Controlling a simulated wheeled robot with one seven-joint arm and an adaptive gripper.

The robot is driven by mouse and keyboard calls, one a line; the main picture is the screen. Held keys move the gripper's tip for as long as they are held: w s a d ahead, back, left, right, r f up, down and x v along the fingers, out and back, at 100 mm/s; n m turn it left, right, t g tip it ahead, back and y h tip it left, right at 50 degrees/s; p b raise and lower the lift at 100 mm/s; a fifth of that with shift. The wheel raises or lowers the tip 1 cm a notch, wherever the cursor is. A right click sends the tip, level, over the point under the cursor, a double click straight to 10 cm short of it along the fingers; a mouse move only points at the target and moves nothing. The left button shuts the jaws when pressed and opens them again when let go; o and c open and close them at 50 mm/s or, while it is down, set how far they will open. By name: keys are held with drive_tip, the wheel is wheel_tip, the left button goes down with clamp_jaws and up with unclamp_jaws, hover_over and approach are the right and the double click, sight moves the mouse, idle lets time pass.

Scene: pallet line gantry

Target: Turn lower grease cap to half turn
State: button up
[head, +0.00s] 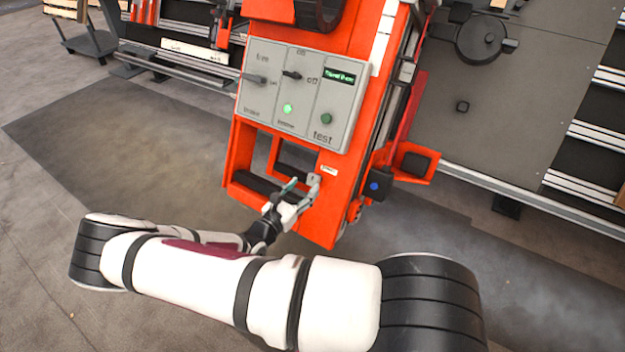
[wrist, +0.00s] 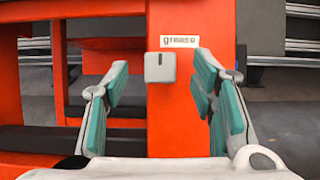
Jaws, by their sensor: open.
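The grease cap (wrist: 160,67) is a small grey square knob with a short dark vertical mark near its top. It sits on an orange upright post (wrist: 188,120), beside a white label (wrist: 180,41) that reads "grease". My gripper (wrist: 160,100) is open, its teal-padded fingers on either side of the cap and apart from it in the picture. Nothing is between the pads except the view of the cap and post. In the head view my gripper (head: 300,186) is at the lower part of the orange frame, and it hides much of the cap there.
A grey control panel (head: 300,97) with switches, a lit green button and a small display is above my gripper. A black box with a blue button (head: 375,186) sticks out at the right. Open floor (head: 130,140) lies to the left.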

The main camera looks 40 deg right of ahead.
sight(313, 177)
drive_tip(key=shift+b+x, duration=0.6)
drive_tip(key=shift+x, duration=2.5)
drive_tip(key=c, duration=1.2)
